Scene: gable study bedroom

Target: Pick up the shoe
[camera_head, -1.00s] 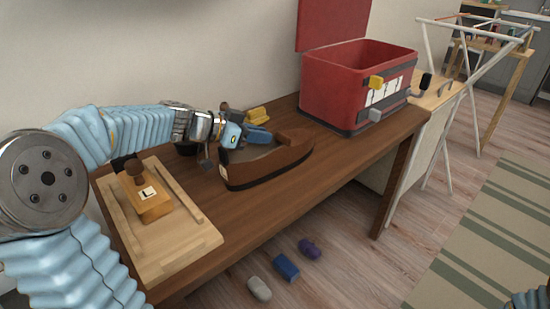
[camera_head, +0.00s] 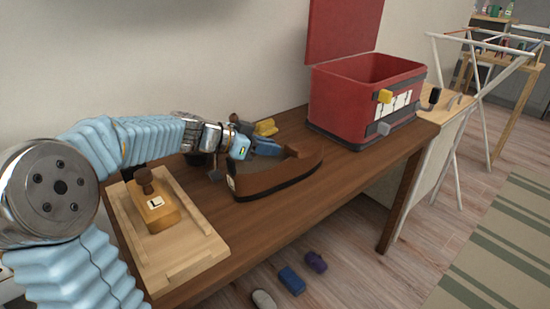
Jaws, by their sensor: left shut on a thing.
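The shoe (camera_head: 286,177) looks like a long brown, open-topped form with a dark sole and a white label on its near left end. It rests on the wooden table, its rounded tip to the right. My left gripper (camera_head: 240,148) is at the far left end of it and is shut, apparently on its far rim. The fingertips and exact contact are too small to make out. My right gripper is out of view.
A red open toolbox (camera_head: 345,110) stands at the table's right end. A wooden tray (camera_head: 205,252) with a knobbed block (camera_head: 157,214) lies at the left. Yellow (camera_head: 266,127) and blue (camera_head: 265,146) pieces lie behind the shoe. Several small objects lie on the floor.

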